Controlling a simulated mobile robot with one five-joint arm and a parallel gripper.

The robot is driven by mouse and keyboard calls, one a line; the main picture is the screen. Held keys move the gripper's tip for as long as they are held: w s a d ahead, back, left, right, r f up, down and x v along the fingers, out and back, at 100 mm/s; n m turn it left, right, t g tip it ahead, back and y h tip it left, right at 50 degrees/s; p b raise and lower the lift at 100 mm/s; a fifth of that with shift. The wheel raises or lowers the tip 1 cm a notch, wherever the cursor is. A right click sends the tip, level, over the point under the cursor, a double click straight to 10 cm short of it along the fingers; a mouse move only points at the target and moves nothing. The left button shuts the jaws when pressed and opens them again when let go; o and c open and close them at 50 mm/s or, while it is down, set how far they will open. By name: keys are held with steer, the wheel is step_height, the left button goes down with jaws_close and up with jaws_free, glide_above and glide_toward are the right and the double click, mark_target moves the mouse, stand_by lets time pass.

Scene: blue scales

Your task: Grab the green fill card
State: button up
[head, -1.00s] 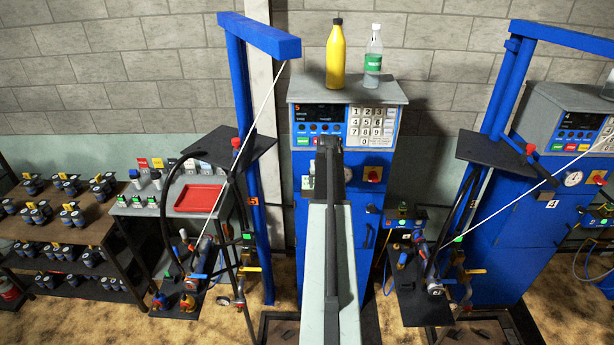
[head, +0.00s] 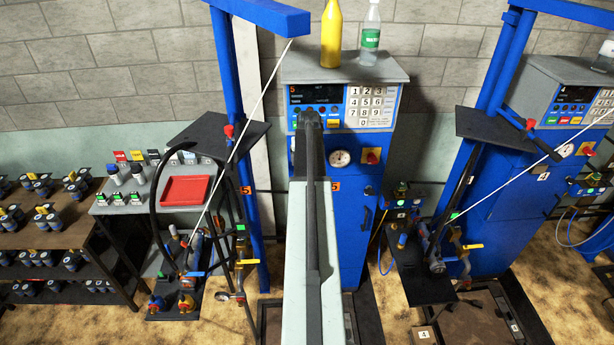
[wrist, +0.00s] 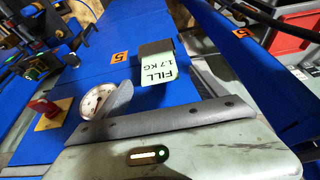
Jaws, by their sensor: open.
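The green fill card (wrist: 157,69) is pale green and reads "FILL 1.7 KG", upside down in the wrist view. It sits at a small dark grey block against the blue machine front. I cannot make it out in the head view, where my arm covers part of that front. My gripper (wrist: 155,117) shows in the wrist view as a pale green jaw with a dark grey lip, just below the card in the picture. It is open, and I see no hold on the card. The other jaw is not clearly seen.
A round gauge (wrist: 97,101) and a red knob (wrist: 44,107) on a yellow plate are left of the card. The machine's keypad (head: 371,105) and a yellow bottle (head: 331,32) are above. A side table holds a red tray (head: 187,190).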

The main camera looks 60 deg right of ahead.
steer(key=b+x, duration=0.4)
steer(key=x, duration=0.1)
steer(key=shift+f+b, duration=0.2)
steer(key=shift+b, duration=0.2)
steer(key=shift+s+r, duration=0.1)
steer(key=shift+r, duration=0.15)
steer(key=c, duration=1.4)
step_height(320, 180, up, 10)
steer(key=p, duration=1)
steer(key=shift+r+p, duration=0.15)
steer(key=shift+p, duration=0.15)
